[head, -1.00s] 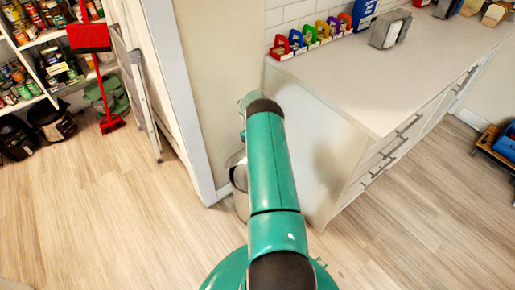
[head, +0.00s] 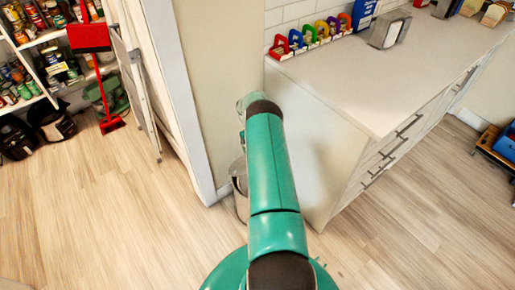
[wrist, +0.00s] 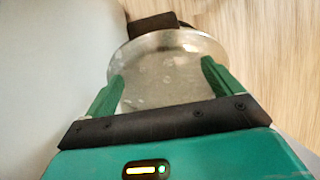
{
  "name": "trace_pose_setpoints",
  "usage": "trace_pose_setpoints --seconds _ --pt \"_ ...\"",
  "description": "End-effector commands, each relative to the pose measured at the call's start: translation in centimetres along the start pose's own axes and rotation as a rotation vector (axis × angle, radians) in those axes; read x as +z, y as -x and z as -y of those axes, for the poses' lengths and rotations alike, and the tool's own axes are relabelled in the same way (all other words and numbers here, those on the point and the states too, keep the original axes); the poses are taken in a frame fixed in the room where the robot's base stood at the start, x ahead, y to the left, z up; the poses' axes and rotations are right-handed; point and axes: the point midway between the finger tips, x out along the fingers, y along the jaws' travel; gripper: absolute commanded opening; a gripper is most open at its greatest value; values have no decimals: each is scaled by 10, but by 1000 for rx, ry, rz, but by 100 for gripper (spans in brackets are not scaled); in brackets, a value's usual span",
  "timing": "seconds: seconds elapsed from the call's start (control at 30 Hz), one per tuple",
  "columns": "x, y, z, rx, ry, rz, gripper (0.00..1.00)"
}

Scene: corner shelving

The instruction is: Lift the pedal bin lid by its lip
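The pedal bin (head: 240,187) stands on the floor between the door frame and the end of the counter, mostly hidden behind my arm in the head view. In the wrist view its round, dull metal lid (wrist: 160,58) fills the upper middle, with a dark block (wrist: 153,21) at its far edge. My gripper (wrist: 162,76) is open, with its two green fingers apart and overlapping the near part of the lid in the picture. Nothing shows between the fingers but the lid surface. I cannot tell whether they touch it. The near lip is hidden by my gripper.
The white counter (head: 345,85) with drawers stands right of the bin, and a wall and door frame (head: 185,95) stand left. A stepladder (head: 138,85) and a red broom (head: 105,95) are farther left. The wooden floor at left is clear.

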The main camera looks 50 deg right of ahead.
Motion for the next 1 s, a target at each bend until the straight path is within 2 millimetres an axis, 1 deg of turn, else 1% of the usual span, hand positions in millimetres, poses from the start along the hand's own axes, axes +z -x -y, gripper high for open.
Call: trace_pose_setpoints --seconds 0.27,0.37,0.43,0.57,0.8,0.9,1.0 --pt "1 1 -1 0 0 2 92" --pt "1 6 -1 1 -1 1 92" --pt "0 14 -1 2 -1 0 92" --pt "0 37 -1 2 0 -1 92" --pt "0 91 -1 3 -1 -2 92" --pt "0 110 -1 2 0 -1 92" --pt "0 125 -1 1 0 -1 92"
